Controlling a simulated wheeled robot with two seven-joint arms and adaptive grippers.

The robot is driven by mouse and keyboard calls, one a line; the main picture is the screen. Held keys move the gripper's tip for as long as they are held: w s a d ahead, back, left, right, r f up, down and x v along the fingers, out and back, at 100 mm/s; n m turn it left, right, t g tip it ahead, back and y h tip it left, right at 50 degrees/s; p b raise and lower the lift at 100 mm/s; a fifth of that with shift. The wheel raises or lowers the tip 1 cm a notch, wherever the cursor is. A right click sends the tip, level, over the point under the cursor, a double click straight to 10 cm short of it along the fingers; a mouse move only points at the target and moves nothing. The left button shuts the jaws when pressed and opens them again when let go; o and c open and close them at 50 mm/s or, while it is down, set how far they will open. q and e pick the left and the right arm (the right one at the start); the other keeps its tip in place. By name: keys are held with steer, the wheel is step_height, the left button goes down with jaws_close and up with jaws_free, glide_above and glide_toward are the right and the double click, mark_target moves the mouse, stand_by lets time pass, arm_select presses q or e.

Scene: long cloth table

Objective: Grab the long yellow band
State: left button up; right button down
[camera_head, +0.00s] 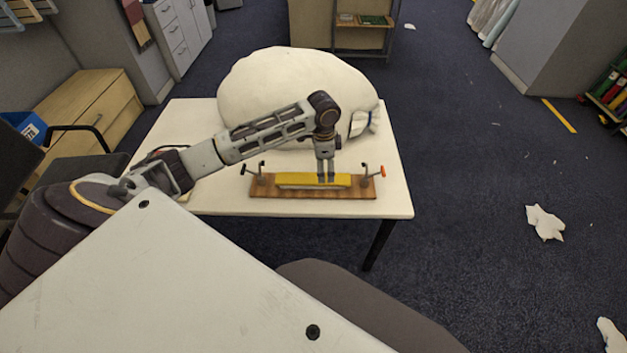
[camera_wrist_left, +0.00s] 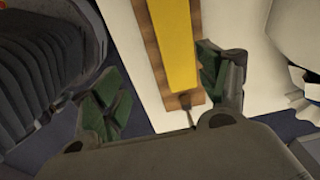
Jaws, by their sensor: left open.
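The long yellow band (camera_head: 300,180) lies lengthwise along a wooden board (camera_head: 315,193) on the white table, between two upright metal fittings. My left gripper (camera_head: 326,180) comes down from above, just right of the band's middle, with its fingertips at the band. In the left wrist view the yellow band (camera_wrist_left: 174,45) runs between the open green-padded fingers of my left gripper (camera_wrist_left: 163,92), nearer the right finger. Nothing is visibly clamped. I cannot tell whether the fingers touch the band. My right gripper is out of view.
The table top (camera_head: 225,200) is bare around the board's front.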

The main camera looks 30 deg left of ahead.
arm_select(q)
step_height(320, 180, up, 5)
glide_above(313, 178)
steer(key=shift+m+g, duration=0.3)
steer(key=shift+w+f+b, duration=0.15)
steer(key=shift+f+b, duration=0.1)
steer(key=shift+f, duration=1.85)
steer(key=shift+w+f+b, duration=0.15)
steer(key=shift+f+b, duration=0.05)
steer(key=shift+f, duration=1.85)
steer(key=shift+f, duration=0.1)
steer(key=shift+s+f, duration=0.2)
steer(key=shift+f, duration=2.3)
steer(key=shift+c, duration=0.3)
steer(key=c, duration=1.1)
steer(key=shift+o, duration=0.2)
steer(key=shift+r, duration=0.1)
